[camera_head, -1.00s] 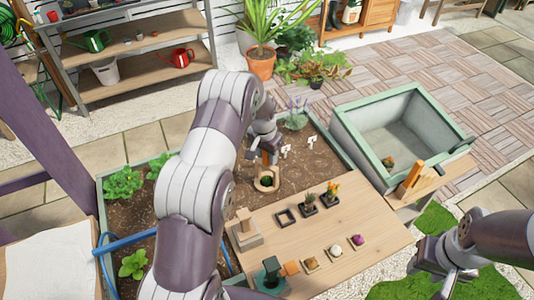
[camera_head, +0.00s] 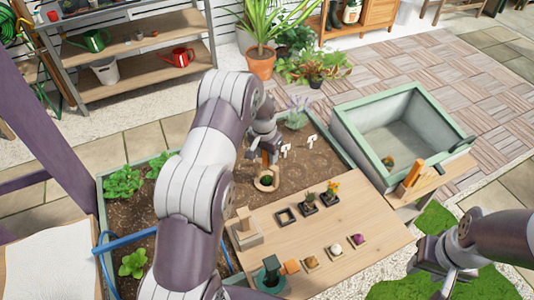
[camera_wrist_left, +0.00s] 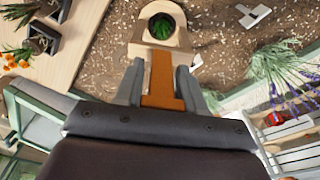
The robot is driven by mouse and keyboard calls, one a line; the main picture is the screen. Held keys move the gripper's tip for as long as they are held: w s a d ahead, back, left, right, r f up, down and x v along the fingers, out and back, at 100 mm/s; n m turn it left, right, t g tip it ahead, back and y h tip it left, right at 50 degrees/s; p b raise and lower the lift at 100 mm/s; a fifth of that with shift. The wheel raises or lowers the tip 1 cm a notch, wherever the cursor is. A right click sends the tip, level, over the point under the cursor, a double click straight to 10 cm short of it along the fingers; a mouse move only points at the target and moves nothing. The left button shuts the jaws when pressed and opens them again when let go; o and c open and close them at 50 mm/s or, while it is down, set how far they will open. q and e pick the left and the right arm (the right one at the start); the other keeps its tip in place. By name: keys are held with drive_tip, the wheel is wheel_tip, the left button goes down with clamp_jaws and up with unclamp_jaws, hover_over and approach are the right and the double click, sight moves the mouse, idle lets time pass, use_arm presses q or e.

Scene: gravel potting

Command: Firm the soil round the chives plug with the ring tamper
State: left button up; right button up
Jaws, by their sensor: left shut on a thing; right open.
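The ring tamper (camera_head: 268,183) is a pale wooden block with a round hole and an orange handle. My left gripper (camera_head: 267,152) is shut on the handle over the brown soil of the bed. In the left wrist view, the ring (camera_wrist_left: 140,46) surrounds the green chives plug (camera_wrist_left: 161,27), which shows inside the hole. The ring is at the soil surface; its underside is hidden, so full contact cannot be told. In the left wrist view, the gripper fingers (camera_wrist_left: 160,88) clasp the handle from both sides. My right gripper (camera_head: 445,262) is open and empty at the lower right.
A wooden board (camera_head: 325,228) beside the bed holds small pots, plugs and a wooden block stand (camera_head: 243,228). White markers (camera_head: 312,140) and a lavender plant (camera_head: 297,117) stand in the bed behind the tamper. A green-rimmed grey trough (camera_head: 400,125) is at right.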

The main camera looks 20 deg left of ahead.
use_arm(q)
drive_tip(key=shift+s+f, duration=0.15)
drive_tip(key=shift+f, duration=0.05)
wheel_tip(320, 180, up, 10)
drive_tip(key=p, duration=0.7)
drive_tip(key=shift+r, duration=0.2)
drive_tip(key=shift+w+f, duration=0.1)
drive_tip(key=shift+w, duration=0.1)
